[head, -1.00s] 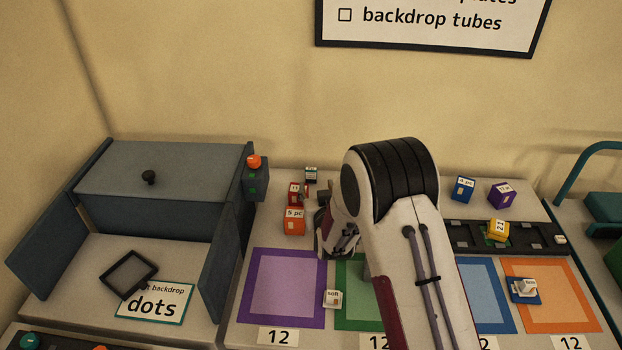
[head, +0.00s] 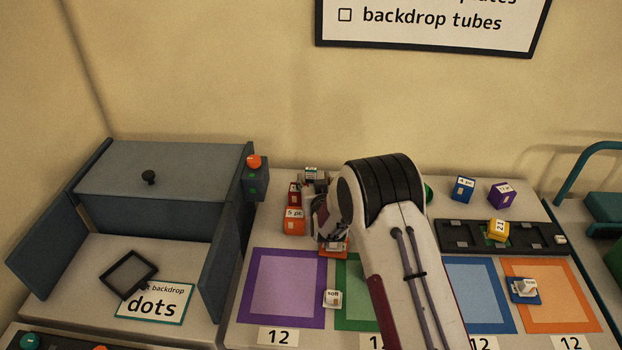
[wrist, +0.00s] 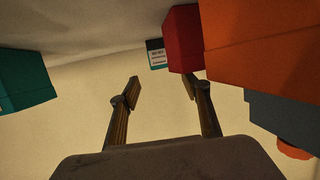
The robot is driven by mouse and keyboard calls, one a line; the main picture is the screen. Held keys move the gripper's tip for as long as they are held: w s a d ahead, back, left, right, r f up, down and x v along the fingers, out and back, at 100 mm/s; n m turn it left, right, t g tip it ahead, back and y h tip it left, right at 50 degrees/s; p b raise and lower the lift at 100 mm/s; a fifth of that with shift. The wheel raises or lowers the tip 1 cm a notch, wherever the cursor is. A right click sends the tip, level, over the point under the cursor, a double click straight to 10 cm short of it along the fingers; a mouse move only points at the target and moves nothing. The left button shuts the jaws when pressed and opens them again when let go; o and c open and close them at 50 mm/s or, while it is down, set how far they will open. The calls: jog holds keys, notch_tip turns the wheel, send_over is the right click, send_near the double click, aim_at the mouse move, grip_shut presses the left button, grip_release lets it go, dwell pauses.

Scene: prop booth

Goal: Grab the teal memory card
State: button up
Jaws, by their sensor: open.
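The teal memory card (head: 311,172) is small, with a white label, and stands at the back of the table, left of centre in the head view. In the wrist view the card (wrist: 156,54) shows ahead, beyond the fingertips and beside a red block (wrist: 184,40). My gripper (wrist: 163,84) is open, with nothing between its fingers. In the head view my gripper (head: 318,188) is close in front of the card, and its fingertips are hard to make out. I cannot tell the exact gap.
A red block (head: 294,193) and an orange block (head: 294,221) stand close to the left of my gripper. A teal block (wrist: 24,80) is at the left in the wrist view. A blue-grey box (head: 257,182) with an orange top piece stands further left.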

aim_at(311, 170)
jog(key=shift+w+a, duration=0.1)
jog(key=shift+w, duration=0.15)
dwell(0.3)
jog(key=shift+x, duration=2.5)
jog(key=shift+f, duration=0.1)
jog(key=c, duration=1.1)
